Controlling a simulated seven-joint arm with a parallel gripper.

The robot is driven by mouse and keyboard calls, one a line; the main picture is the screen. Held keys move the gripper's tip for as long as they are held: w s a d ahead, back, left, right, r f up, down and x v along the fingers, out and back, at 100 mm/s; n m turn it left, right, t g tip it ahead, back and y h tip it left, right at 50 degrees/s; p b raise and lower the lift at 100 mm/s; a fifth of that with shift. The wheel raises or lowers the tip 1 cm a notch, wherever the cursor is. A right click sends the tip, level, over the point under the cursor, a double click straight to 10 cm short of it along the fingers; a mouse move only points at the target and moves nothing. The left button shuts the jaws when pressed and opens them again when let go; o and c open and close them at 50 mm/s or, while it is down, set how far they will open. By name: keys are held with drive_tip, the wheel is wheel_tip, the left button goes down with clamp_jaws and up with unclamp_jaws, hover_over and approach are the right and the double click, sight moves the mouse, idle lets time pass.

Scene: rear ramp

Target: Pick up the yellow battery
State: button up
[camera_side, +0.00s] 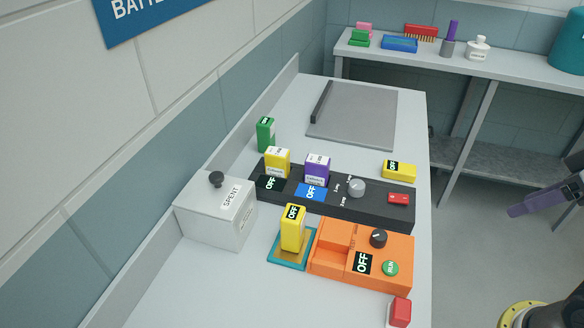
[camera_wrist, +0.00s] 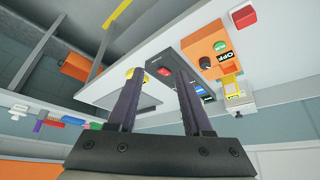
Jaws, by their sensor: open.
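Three yellow batteries show in the side view. One yellow battery (camera_side: 293,231) stands upright on a teal-edged pad, left of the orange device. Another yellow battery (camera_side: 277,164) stands in the black charger (camera_side: 334,207), beside a purple battery (camera_side: 317,169). A third yellow battery (camera_side: 400,170) lies on the bench behind the charger's right end. My gripper (camera_side: 522,208) is at the right edge, off the bench and apart from all batteries. In the wrist view its jaws (camera_wrist: 160,74) are open and empty; the left finger partly hides a yellow battery (camera_wrist: 131,73).
An orange device (camera_side: 385,270) with a black knob and green RUN button stands at the front. A white SPENT box (camera_side: 215,211) is at the left. A green battery (camera_side: 265,134) stands behind the charger. A grey plate (camera_side: 352,117) lies farther back. A red block (camera_side: 400,312) is in front.

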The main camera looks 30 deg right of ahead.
drive_tip(key=o, duration=0.4)
drive_tip(key=shift+o, duration=0.2)
